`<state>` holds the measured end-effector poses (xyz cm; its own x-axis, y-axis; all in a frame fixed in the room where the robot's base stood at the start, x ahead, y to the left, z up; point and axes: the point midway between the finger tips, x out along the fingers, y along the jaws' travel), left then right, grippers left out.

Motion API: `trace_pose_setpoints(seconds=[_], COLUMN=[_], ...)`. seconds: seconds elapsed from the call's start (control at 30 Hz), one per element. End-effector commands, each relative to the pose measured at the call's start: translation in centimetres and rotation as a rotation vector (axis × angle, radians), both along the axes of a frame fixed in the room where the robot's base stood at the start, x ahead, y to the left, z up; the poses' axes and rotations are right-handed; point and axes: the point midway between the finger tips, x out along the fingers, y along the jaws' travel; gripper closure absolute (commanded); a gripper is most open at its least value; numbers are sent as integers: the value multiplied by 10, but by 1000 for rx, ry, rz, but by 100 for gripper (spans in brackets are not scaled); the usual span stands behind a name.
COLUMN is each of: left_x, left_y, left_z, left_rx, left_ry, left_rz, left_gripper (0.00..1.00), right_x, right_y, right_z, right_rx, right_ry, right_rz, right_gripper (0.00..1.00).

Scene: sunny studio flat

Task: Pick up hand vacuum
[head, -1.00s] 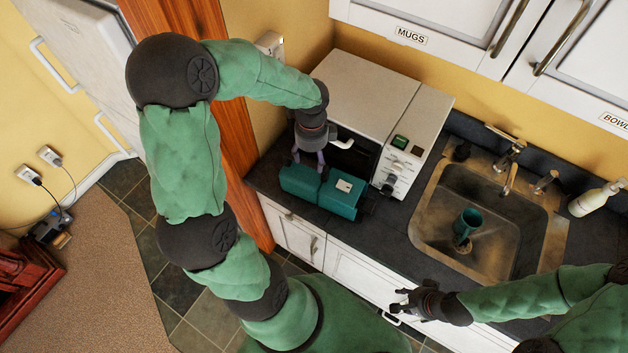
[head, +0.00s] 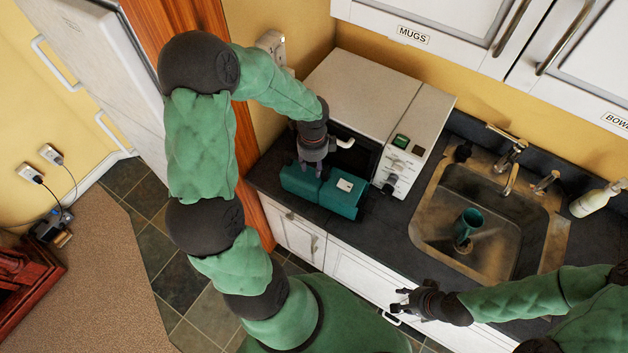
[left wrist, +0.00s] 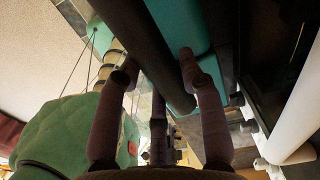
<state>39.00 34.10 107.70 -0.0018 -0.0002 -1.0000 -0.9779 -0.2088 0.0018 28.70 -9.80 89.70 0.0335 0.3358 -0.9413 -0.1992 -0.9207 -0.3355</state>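The hand vacuum, a teal body in two blocks (head: 343,197), lies on the dark counter in front of the microwave. My left gripper (head: 312,172) is above its left part, fingers pointing down. In the left wrist view the gripper (left wrist: 158,72) has its fingers apart, with a dark bar (left wrist: 160,55), apparently the vacuum's handle, running between them. The teal body (left wrist: 180,22) shows behind that bar. I cannot see the fingers pressing on it. My right gripper (head: 408,303) is empty, fingers spread, in front of the lower cabinets.
The microwave (head: 365,90) stands close behind the vacuum; its white handle (left wrist: 295,105) is near my left gripper. A sink (head: 480,220) with a teal cup (head: 466,225) is to the right, and a soap bottle (head: 592,200) beyond it. A wooden panel (head: 245,170) is left.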

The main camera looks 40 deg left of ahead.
Motion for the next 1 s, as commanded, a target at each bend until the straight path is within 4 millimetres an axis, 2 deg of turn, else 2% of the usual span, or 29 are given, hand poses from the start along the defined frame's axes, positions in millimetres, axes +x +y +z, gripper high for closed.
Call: trace_pose_setpoints(seconds=[0.03,0.07,0.47,0.8,1.0], left_x=[0,0,2,2,-9], left_y=[0,0,1,1,-13], left_z=[0,0,4,34,54], left_rx=[0,0,1,3,2], left_ry=[-1,-1,-6,-8,-9], left_rz=[0,0,1,1,0], left_gripper=[93,100,100,100,100], right_x=[0,0,0,0,0], right_y=[0,0,0,0,0], right_z=[0,0,0,1,1], right_rx=[0,0,0,0,0], right_ry=[0,0,0,0,0], right_rz=[0,0,0,0,0], right_gripper=[61,61,61,61,61])
